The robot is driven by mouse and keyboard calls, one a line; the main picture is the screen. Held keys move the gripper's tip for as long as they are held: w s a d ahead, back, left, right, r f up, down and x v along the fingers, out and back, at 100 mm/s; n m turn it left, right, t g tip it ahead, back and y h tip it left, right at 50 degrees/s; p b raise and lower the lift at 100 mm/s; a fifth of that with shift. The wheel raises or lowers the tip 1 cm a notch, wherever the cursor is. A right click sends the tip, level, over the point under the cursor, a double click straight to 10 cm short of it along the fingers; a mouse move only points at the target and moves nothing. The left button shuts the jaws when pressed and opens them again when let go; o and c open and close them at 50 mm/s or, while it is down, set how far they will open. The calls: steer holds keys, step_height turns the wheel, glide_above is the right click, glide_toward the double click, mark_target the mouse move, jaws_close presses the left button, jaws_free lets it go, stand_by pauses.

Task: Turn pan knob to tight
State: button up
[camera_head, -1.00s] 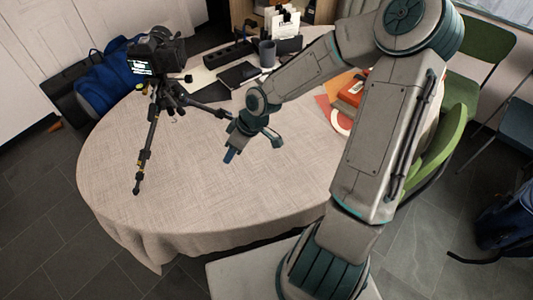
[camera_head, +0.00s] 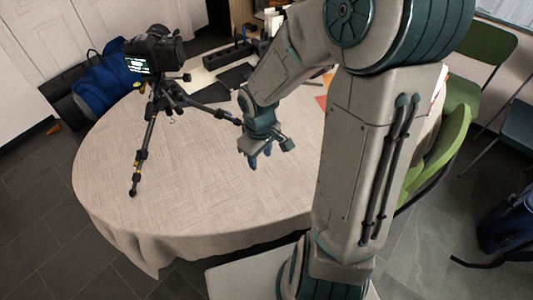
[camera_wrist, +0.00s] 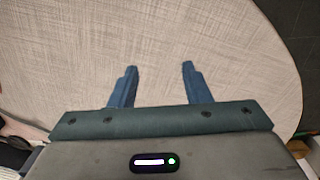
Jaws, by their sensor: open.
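A black tripod (camera_head: 158,105) with a camera (camera_head: 153,52) on its head stands on the left part of the round table. The camera's lit screen faces me. A small knob end (camera_head: 187,78) sticks out right of the head, below the camera; I cannot tell for sure that it is the pan knob. My gripper (camera_head: 260,162) hangs over the table, right of the tripod and apart from it. In the wrist view my gripper (camera_wrist: 157,82) is open, with only tablecloth between and beyond its two blue fingers. The tripod is not in the wrist view.
The round table (camera_head: 190,200) has a beige cloth, bare at front and centre. Dark flat items (camera_head: 235,73) and a black organizer (camera_head: 228,56) lie at the back. A blue bag (camera_head: 103,92) is behind the tripod. Green chairs (camera_head: 440,150) stand at right.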

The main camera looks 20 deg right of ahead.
steer(key=shift+s+d+r+m+h+b, duration=0.2)
steer(key=shift+s+d+r+m, duration=0.2)
steer(key=shift+r, duration=0.2)
steer(key=shift+s+d+r+m+h+b, duration=0.1)
steer(key=shift+s+d+r+m+h, duration=0.15)
steer(key=shift+s+r, duration=0.3)
steer(key=shift+w+a, duration=0.1)
